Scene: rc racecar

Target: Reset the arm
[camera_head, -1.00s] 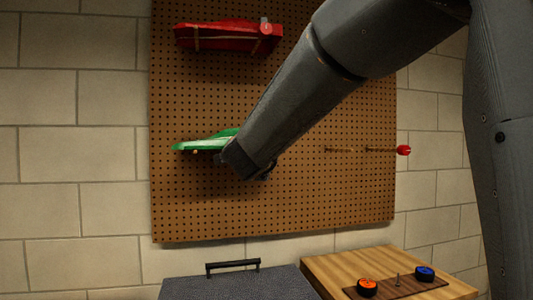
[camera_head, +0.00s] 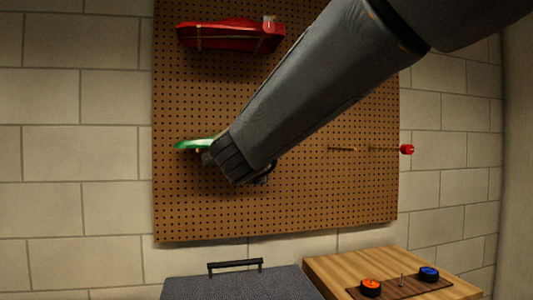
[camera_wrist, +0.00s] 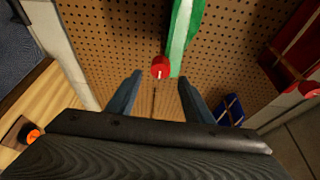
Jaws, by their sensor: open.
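My gripper (camera_wrist: 160,77) is open in the wrist view, with its two dark fingers apart and nothing held between them. A red knob (camera_wrist: 160,67) on a thin rod shows between and beyond the fingertips. My arm reaches across the pegboard (camera_head: 330,200) in the head view and hides most of the gripper. The arm's end overlaps the green car body (camera_head: 194,144), of which only the left tip shows there. The green body (camera_wrist: 180,35) also shows at the top of the wrist view, beyond the fingers.
A red car body (camera_head: 230,36) hangs high on the pegboard. A red-ended tool (camera_head: 406,149) is at its right edge. Below are a grey case (camera_head: 235,287) with a handle and a wooden table (camera_head: 350,262) with orange (camera_head: 370,286) and blue (camera_head: 428,273) wheels. A blue part (camera_wrist: 230,108) shows in the wrist view.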

